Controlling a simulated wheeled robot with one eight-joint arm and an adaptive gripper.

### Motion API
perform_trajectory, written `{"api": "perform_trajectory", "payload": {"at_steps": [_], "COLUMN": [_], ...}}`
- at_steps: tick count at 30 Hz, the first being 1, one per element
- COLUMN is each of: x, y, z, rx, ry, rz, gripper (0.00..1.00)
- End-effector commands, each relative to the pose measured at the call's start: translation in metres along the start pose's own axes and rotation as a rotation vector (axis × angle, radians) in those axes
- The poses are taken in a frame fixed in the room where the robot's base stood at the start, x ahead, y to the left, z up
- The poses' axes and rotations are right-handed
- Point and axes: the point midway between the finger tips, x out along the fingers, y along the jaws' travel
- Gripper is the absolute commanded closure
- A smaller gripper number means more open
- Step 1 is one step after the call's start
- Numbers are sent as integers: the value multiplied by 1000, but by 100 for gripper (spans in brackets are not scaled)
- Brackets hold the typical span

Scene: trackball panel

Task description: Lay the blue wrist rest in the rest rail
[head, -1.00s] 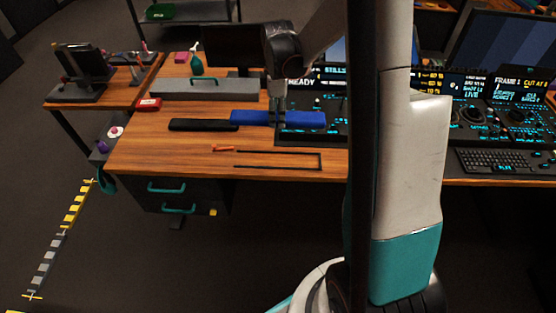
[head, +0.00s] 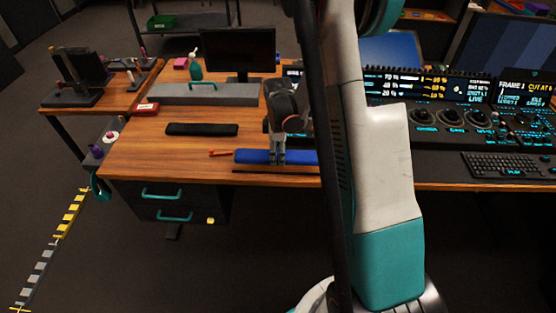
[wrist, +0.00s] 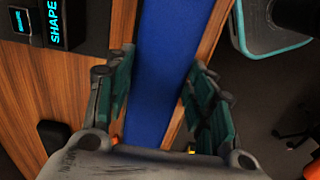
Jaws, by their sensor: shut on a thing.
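My gripper (head: 278,160) is shut on the blue wrist rest (head: 248,156), gripping it across its width near the middle. In the wrist view the long blue wrist rest (wrist: 165,60) runs between the two teal-padded fingers (wrist: 160,98). In the head view the rest lies left to right over the thin dark rest rail (head: 262,171), near the desk's front edge. The rail's front bar shows just in front of the rest; its back and right parts are hidden. I cannot tell whether the rest is touching the desk or held slightly above it.
An orange pen-like object (head: 220,153) lies close to the rest's left end. A black bar-shaped rest (head: 202,129) lies behind it to the left. Control panels (head: 430,115) and a keyboard (head: 508,164) are on the right. Bare wood (head: 160,155) is free on the left.

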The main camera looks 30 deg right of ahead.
Motion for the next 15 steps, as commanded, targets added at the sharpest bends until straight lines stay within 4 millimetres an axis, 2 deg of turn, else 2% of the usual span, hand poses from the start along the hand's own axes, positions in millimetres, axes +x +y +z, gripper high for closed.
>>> {"api": "perform_trajectory", "payload": {"at_steps": [3,6,15], "x": [22,32,33], "y": [1,0,0], "z": [0,0,0], "rx": [0,0,0], "ry": [0,0,0], "rz": [0,0,0], "gripper": [78,78,78]}}
